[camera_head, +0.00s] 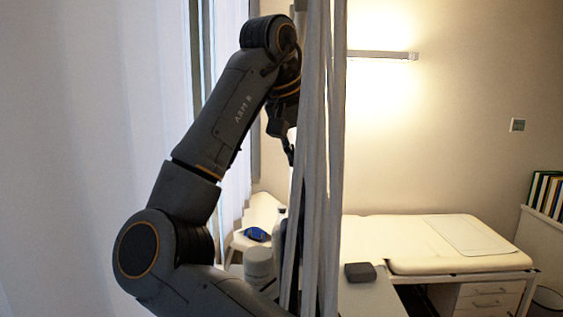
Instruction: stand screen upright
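A tall grey-white folded screen (335,130) stands in the middle of the view, its narrow panels close together. It runs off the top and bottom edges, so its ends and feet are hidden. Some panels look slightly slanted, but I cannot tell how far it leans. My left gripper is not in view.
A cream examination couch (420,263) with drawers (488,298) stands at the right. A dark box (360,272) rests on a pale surface near the screen. A white chair with a blue item (256,234) is behind my arm. Pale curtains (70,150) fill the left.

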